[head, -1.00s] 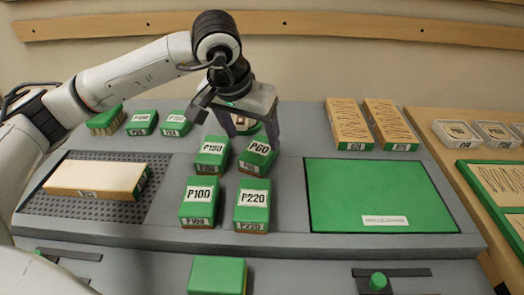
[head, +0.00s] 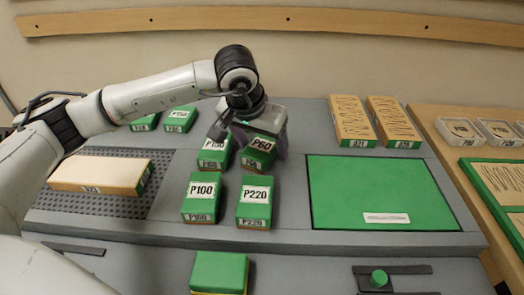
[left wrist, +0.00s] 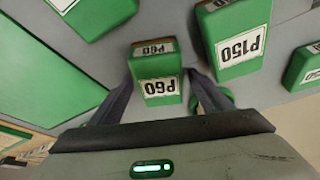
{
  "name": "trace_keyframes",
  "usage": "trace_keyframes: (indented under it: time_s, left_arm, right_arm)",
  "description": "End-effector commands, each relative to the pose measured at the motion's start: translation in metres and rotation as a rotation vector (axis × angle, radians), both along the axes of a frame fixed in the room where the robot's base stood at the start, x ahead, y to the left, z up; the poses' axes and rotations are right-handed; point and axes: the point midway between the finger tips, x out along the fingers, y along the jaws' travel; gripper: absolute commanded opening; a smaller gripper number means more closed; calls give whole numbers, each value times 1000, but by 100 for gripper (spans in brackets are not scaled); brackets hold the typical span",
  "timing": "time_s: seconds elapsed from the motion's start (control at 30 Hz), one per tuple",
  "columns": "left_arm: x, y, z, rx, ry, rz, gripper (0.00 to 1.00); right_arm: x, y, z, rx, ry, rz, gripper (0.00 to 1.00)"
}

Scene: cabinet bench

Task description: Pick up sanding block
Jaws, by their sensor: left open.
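Several green-topped sanding blocks stand on the grey bench. The P60 block (head: 259,148) is at the back right of a group of labelled blocks, with P150 (head: 214,151) to its left, P100 (head: 201,196) at front left and P220 (head: 254,203) in front. My left gripper (left wrist: 160,98) is open, with one finger on each side of the P60 block (left wrist: 157,83) in the left wrist view. The P150 block (left wrist: 238,40) lies just beyond one finger. Whether the fingers touch P60 cannot be told. My right gripper is not in view.
A green mat (head: 385,190) lies clear at the right. A long tan block (head: 100,175) rests on a perforated pad at the left. Two tan blocks (head: 352,121) stand at the back right. Another green block (head: 218,270) sits at the front edge.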

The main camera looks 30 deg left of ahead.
Motion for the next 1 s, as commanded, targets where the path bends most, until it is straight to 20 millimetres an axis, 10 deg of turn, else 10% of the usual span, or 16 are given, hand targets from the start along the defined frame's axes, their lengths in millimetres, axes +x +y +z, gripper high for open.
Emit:
trace_keyframes:
  time_s: [0.23,0.57,1.0]
  left_arm:
    - [0,0,-3,0,0,0,72]
    - [0,0,-2,0,-1,0,19]
    - [1,0,31,-1,-7,0,19]
  right_arm:
    - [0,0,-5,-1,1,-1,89]
    - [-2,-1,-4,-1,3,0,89]
    - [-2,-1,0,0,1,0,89]
